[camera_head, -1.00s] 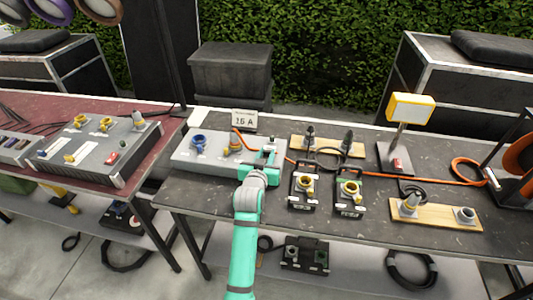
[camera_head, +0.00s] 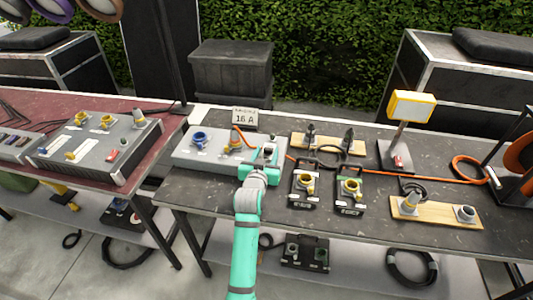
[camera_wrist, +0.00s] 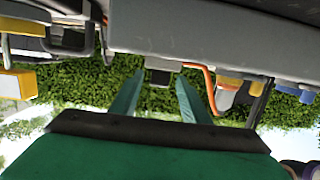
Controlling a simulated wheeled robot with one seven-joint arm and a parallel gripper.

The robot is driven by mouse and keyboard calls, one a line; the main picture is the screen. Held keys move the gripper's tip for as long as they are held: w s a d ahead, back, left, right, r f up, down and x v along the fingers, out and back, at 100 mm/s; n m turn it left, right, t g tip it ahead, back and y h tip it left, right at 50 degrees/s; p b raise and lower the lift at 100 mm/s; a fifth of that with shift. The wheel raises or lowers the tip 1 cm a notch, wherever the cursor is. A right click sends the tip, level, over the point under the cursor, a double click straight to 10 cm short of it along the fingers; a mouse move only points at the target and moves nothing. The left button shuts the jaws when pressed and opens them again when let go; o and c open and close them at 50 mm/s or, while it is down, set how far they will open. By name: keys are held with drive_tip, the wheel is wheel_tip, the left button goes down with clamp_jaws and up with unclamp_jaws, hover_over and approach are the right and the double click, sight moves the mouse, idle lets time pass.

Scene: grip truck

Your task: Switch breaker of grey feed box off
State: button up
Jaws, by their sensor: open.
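A light grey feed box (camera_head: 185,155) stands at the left of the middle table, with a blue and a yellow socket on top. My gripper (camera_head: 265,155) is open at its right end. In the wrist view the box (camera_wrist: 215,40) fills the upper part, upside down. My two teal fingers (camera_wrist: 158,97) are apart there, and a small dark block (camera_wrist: 159,76) shows between their tips, below the box edge. I cannot tell whether they touch it. My gripper partly hides the box's right end, so the breaker's position cannot be read in the head view.
A sign reading 16 A (camera_head: 244,118) stands behind the box. Two black socket units (camera_head: 304,187) sit close to the right of my gripper. An orange cable (camera_head: 450,181) runs along the table. Another grey box (camera_head: 98,150) with a red switch is on the left table.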

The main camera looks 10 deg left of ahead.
drive_tip(key=s+r, duration=0.2)
drive_tip(key=s, duration=0.8)
drive_tip(key=shift+s, duration=0.3)
